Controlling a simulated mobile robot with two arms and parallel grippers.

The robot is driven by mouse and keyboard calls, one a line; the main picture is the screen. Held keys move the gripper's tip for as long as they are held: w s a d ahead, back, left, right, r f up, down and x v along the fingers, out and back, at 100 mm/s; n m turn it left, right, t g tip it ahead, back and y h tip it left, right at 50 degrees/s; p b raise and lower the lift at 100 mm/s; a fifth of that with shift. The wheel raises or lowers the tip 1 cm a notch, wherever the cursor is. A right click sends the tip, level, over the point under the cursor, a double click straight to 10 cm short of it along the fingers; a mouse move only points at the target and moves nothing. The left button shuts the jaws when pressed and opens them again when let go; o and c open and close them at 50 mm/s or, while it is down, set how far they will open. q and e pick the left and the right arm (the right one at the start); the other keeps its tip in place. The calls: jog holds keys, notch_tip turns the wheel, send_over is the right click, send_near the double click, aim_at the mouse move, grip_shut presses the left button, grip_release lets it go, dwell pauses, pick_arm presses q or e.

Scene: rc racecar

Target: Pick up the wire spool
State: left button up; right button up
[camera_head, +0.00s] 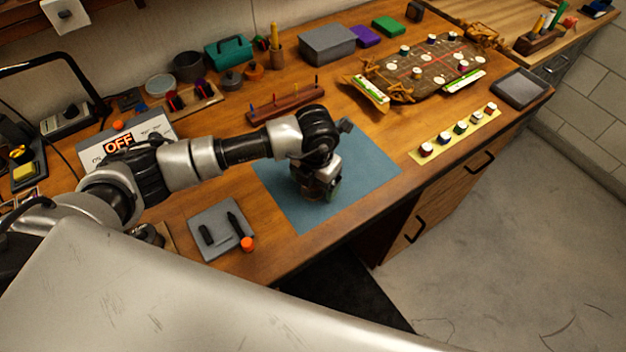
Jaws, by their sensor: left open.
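My left arm reaches in from the left over the blue-grey mat (270,172). My left gripper (327,196) points down at the middle of the mat and is open. Its fingers are small and dark here, and a dull green patch shows at them; I cannot tell whether it is an object or part of the gripper. No wire spool stands out for certain. Red and dark round pieces (174,101) on a wooden holder at the back left look spool-like. The gripper is well apart from them. My right gripper is not in view.
A yellow strip (460,134) with several small cylinders lies right of the mat. A grey tray (214,230) with dark tools and an orange cap (247,244) is front left. A wooden rack (286,103) stands behind the mat. A racecar chassis (425,70) is at the back right.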

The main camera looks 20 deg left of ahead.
pick_arm(q)
jog(key=shift+w+f, duration=0.1)
jog(key=c, duration=1.1)
jog(key=shift+o, duration=0.2)
